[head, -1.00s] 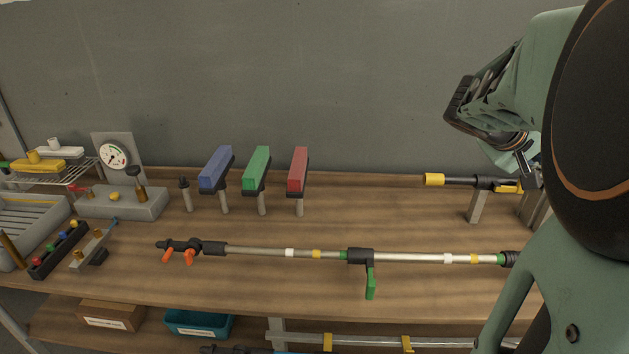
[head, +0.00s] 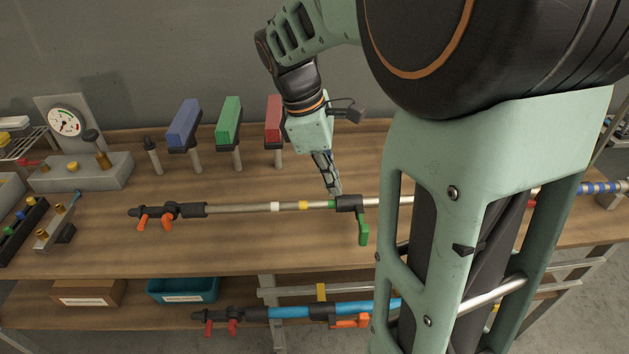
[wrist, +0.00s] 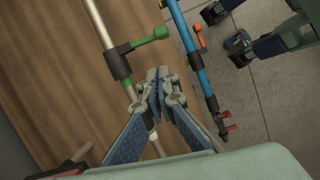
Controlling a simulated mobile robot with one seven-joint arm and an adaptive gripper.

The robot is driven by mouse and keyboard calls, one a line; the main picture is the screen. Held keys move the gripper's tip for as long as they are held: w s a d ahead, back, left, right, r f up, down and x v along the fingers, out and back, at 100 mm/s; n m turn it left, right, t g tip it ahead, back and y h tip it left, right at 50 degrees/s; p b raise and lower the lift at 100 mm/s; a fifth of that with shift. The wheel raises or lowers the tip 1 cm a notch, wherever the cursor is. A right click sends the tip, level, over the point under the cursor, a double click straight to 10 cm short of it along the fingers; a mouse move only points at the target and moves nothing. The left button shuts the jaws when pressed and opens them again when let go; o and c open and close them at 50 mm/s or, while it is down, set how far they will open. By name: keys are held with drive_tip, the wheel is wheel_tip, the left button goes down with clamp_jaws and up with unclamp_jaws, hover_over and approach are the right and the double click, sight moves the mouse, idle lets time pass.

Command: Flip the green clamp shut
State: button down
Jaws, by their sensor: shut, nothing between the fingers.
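The green clamp is a black collar (head: 348,203) on a silver pole (head: 240,208), with a green lever (head: 363,228) standing out from the pole toward the table's front edge. In the wrist view the green lever (wrist: 150,36) sticks out roughly square to the pole, from the black collar (wrist: 118,64). My gripper (head: 336,190) is shut and empty, pointing down just behind the collar in the head view. In the wrist view its closed fingertips (wrist: 159,74) are near the collar and lever. I cannot tell whether they touch the pole.
Orange levers (head: 167,219) sit at the pole's left end. Blue, green (head: 229,119) and red blocks stand on posts behind. A gauge block (head: 85,170) is at the left. A blue pole (head: 290,311) lies on the lower shelf. My arm hides the pole's right part.

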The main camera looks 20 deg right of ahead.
drive_tip(key=shift+a+f+n+y, duration=0.15)
drive_tip(key=shift+a+n, duration=0.1)
drive_tip(key=shift+a, duration=0.35)
drive_tip(key=shift+a+f+n+y, duration=0.15)
drive_tip(key=shift+a+n, duration=0.1)
drive_tip(key=shift+a, duration=0.35)
drive_tip(key=s+d+f, duration=0.2)
drive_tip(key=d+f, duration=0.4)
drive_tip(key=f, duration=0.3)
drive_tip(key=shift+s+f, duration=0.2)
drive_tip(key=shift+f, duration=0.1)
